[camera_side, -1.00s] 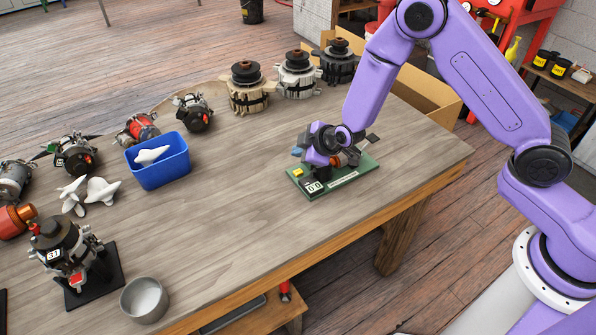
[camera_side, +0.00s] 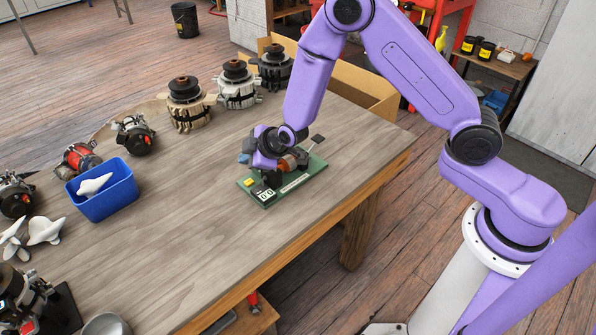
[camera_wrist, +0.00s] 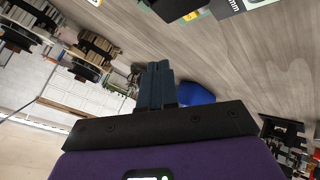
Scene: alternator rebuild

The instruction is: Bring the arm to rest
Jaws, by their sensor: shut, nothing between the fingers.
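My purple arm reaches over the bench, and my gripper (camera_side: 244,158) is low over the left part of a green board (camera_side: 312,172). In the side view its fingers are small and partly hidden by the wrist. In the wrist view my gripper's dark fingers (camera_wrist: 156,72) are together with nothing between them. The board carries a display reading 00, a yellow piece and a copper-coloured part. I cannot tell whether my gripper touches the board.
A blue bin (camera_side: 106,203) holding a white piece stands at the left. Several alternators, such as a tan one (camera_side: 188,112), line the back edge. A cardboard box (camera_side: 365,88) stands behind the right end. The bench middle (camera_side: 190,190) is clear.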

